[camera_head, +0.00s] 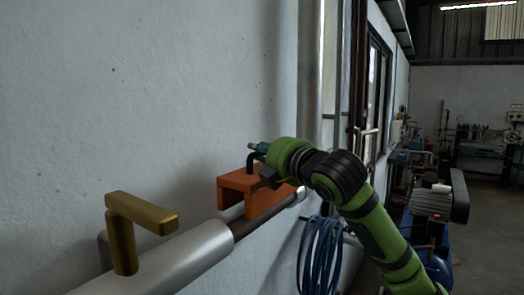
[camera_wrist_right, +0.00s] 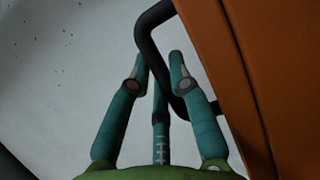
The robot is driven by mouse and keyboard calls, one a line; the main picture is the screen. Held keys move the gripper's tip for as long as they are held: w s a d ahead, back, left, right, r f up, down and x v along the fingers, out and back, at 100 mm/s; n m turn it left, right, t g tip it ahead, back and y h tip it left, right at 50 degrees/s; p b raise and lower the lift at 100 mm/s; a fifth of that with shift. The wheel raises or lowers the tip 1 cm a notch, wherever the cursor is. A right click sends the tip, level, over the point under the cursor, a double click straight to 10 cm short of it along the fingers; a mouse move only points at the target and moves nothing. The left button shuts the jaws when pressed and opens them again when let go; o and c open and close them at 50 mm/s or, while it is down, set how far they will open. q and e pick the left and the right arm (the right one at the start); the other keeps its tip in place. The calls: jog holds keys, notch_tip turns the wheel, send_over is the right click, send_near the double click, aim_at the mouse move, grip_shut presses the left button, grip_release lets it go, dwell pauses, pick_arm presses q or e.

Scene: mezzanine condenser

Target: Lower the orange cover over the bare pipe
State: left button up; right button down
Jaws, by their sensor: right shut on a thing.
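The orange cover (camera_head: 238,182) is a channel-shaped piece with a black handle on top. In the head view it sits at the bare pipe, and I cannot tell whether it touches it. The dark bare pipe (camera_head: 262,215) shows below the cover, between two silver-clad lengths. My right gripper (camera_head: 262,160) is at the cover's top, shut on its black handle. In the right wrist view the fingers (camera_wrist_right: 160,70) close around the black handle (camera_wrist_right: 150,48), beside the orange cover (camera_wrist_right: 270,70). My left gripper is not in view.
A brass lever handle (camera_head: 135,220) stands on the silver pipe cladding (camera_head: 175,262) at the near left. The pale wall (camera_head: 110,100) is close behind the pipe. Coiled blue hose (camera_head: 320,255) hangs below right. A workshop with machinery (camera_head: 432,205) lies farther right.

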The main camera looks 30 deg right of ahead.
jog(key=shift+f+b, duration=2.4)
jog(key=shift+f, duration=0.9)
jog(key=c, duration=1.1)
grip_release()
jog(key=shift+o, duration=0.2)
jog(key=shift+s, duration=0.1)
jog(key=s, duration=1.2)
jog(key=shift+a, duration=0.25)
